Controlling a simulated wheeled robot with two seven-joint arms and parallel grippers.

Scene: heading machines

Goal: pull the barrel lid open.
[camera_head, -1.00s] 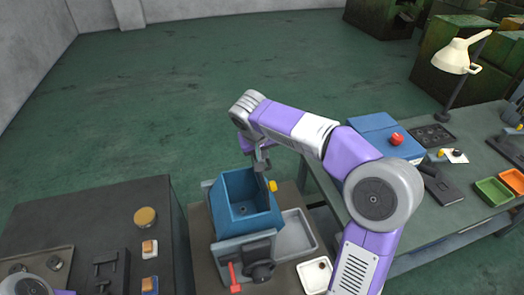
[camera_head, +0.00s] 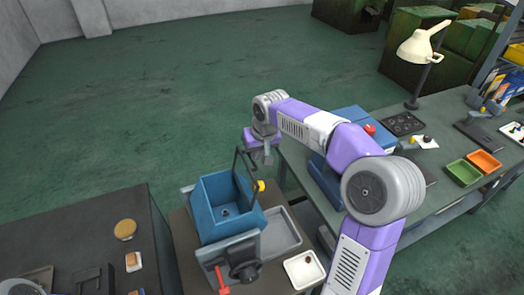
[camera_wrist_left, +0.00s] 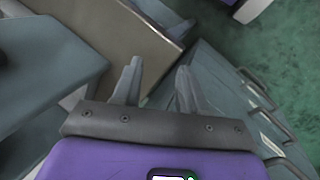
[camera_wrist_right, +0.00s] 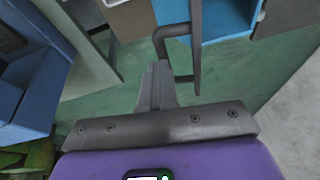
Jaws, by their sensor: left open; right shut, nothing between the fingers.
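The blue square barrel (camera_head: 215,222) stands on a machine with its top open and a small round part visible on its floor. The dark lid (camera_head: 245,178) stands steeply tilted at the barrel's right edge, with a bar handle. My right gripper (camera_head: 264,158) is shut and empty just right of the lid, its tips close to the handle. In the right wrist view the shut fingers (camera_wrist_right: 155,78) are beside the dark handle (camera_wrist_right: 194,55); contact is unclear. The barrel (camera_wrist_right: 222,18) is behind it. My left gripper (camera_wrist_left: 156,75) is open and empty in the left wrist view.
A yellow knob (camera_head: 261,186) is right of the barrel. A grey tray (camera_head: 283,232), a white tray (camera_head: 304,270) and a red lever (camera_head: 222,280) are near the machine's front. A workbench (camera_head: 430,205) with a lamp (camera_head: 422,44) stands right.

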